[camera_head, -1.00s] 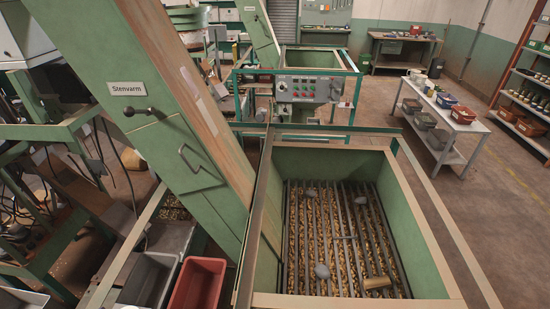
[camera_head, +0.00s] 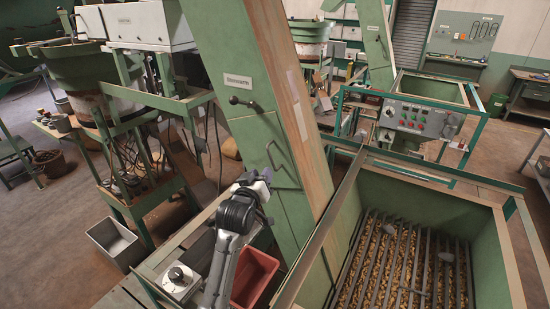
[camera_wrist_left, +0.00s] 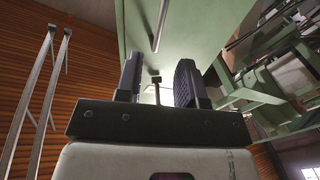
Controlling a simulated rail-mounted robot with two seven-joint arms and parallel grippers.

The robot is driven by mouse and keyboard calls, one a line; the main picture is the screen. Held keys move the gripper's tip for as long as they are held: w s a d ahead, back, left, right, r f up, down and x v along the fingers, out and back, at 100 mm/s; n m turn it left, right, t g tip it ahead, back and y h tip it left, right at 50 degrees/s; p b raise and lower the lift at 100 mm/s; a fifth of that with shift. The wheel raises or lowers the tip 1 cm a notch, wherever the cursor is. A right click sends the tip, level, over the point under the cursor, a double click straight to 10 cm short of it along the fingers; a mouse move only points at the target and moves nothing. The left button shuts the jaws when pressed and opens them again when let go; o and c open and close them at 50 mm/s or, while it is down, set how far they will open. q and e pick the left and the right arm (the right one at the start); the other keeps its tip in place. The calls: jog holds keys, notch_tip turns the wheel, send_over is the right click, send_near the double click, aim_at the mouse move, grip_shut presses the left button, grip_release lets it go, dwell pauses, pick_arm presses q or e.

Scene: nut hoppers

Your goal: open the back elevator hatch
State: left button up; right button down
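The near green elevator housing (camera_head: 224,45) stands tilted in the middle of the head view. Its hatch panel (camera_head: 250,137) looks shut flat against the housing. A bent bar handle (camera_head: 281,157) is on the panel, and a dark latch lever with a knob (camera_head: 245,102) sits at its upper edge. My left gripper (camera_head: 264,177) is just left of and below the bar handle. In the left wrist view its two dark fingers (camera_wrist_left: 158,82) stand apart below the green surface. A small dark T-shaped part (camera_wrist_left: 156,87) shows between them; contact cannot be told. My right gripper is out of view.
A green hopper (camera_head: 378,195) with nuts under a grate stands at the right. A red bin (camera_head: 255,279) is below my left arm, and a grey bin (camera_head: 116,242) is further left. A second green elevator (camera_head: 376,45) and a control panel (camera_head: 416,119) are behind.

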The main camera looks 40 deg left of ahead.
aim_at(271, 160)
pick_arm(q)
jog(key=shift+p+x, duration=0.9)
jog(key=shift+x, duration=3.7)
jog(key=shift+c, duration=0.3)
grip_shut()
